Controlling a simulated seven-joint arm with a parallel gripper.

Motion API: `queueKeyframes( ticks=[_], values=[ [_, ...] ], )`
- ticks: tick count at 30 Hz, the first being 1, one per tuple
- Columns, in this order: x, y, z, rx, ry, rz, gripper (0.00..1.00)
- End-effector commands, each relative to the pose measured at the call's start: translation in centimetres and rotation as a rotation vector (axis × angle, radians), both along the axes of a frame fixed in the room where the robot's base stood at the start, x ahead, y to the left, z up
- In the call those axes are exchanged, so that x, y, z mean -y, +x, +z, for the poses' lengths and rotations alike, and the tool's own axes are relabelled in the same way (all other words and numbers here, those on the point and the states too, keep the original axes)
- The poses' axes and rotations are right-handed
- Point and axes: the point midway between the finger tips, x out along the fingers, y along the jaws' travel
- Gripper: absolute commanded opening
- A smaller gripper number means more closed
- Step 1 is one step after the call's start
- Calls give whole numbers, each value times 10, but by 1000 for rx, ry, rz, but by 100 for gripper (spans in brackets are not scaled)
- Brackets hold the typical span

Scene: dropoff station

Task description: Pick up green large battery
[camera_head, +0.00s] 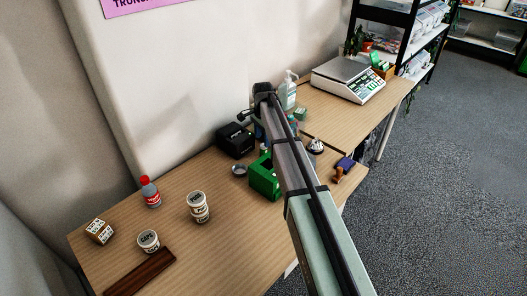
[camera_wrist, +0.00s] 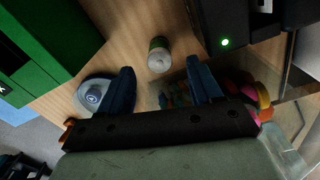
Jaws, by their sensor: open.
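A small upright cylinder with a pale top and a green band, which looks like the green large battery (camera_wrist: 159,56), stands on the wooden table in the wrist view. My gripper (camera_wrist: 160,68) is open, with its two dark blue fingers apart. In the picture, the cylinder shows just beyond and between the fingertips, with nothing held. I cannot tell the exact height gap. In the head view, my gripper (camera_head: 257,128) points down beside the wall, partly hidden by my arm. The battery cannot be clearly made out there.
A green box (camera_head: 262,178) stands left of my arm and a black device (camera_head: 235,140) behind it. In the wrist view, a round silver-and-blue item (camera_wrist: 93,97) lies by the left finger. A clear container (camera_wrist: 172,94) with colourful contents lies near the right finger.

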Motion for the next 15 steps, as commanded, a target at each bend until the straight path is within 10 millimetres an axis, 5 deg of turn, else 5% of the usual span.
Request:
queueKeyframes(
  ticks=[15],
  values=[
    [2,0,-46,-1,0,0,64]
  ],
)
